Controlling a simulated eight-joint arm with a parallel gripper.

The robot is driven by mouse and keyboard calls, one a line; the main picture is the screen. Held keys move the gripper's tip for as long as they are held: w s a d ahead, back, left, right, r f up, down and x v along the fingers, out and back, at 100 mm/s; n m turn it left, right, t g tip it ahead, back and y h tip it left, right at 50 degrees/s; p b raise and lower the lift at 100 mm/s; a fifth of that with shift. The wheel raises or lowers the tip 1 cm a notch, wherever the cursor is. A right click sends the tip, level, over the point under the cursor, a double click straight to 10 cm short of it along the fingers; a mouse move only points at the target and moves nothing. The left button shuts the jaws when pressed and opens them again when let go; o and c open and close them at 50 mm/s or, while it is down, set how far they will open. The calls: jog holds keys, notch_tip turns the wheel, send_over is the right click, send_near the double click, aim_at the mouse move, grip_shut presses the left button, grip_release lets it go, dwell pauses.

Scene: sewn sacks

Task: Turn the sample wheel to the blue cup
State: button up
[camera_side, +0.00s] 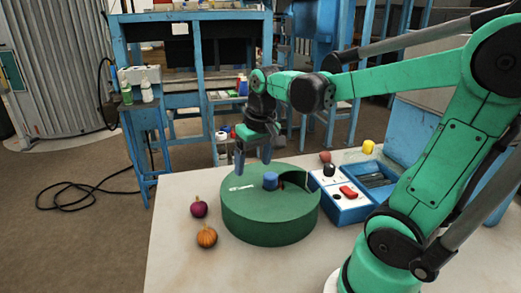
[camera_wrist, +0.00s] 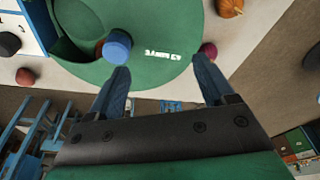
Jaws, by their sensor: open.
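The sample wheel (camera_side: 270,218) is a round green drum on the pale table; its top fills much of the upper wrist view (camera_wrist: 160,25). A wedge-shaped opening is cut in its top on the right in the side view. A short blue cylinder (camera_side: 270,180) stands up beside this opening; it also shows in the wrist view (camera_wrist: 117,46). I cannot tell whether it is a knob or the blue cup. A reddish-brown piece (camera_wrist: 99,48) shows beside it at the opening. My gripper (camera_side: 252,158) is open and empty above the drum's back-left part, its fingers (camera_wrist: 160,65) apart.
A purple onion (camera_side: 199,208) and a small orange pumpkin (camera_side: 207,236) lie left of the drum. A blue box with a red switch (camera_side: 348,192) stands close on its right. A yellow item (camera_side: 368,146) and a red one (camera_side: 325,156) lie behind. The table's left front is clear.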

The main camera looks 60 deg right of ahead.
aim_at(271, 175)
jog(key=d, duration=0.1)
jog(key=d+m+g, duration=0.1)
jog(key=d, duration=0.1)
jog(key=s+d+m+g, duration=0.1)
jog(key=d, duration=0.1)
jog(key=shift+d+f+y, duration=0.2)
jog(key=shift+f+y, duration=0.15)
jog(key=shift+y, duration=0.05)
jog(key=shift+d+f, duration=0.15)
jog(key=shift+f, duration=2.65)
grip_shut()
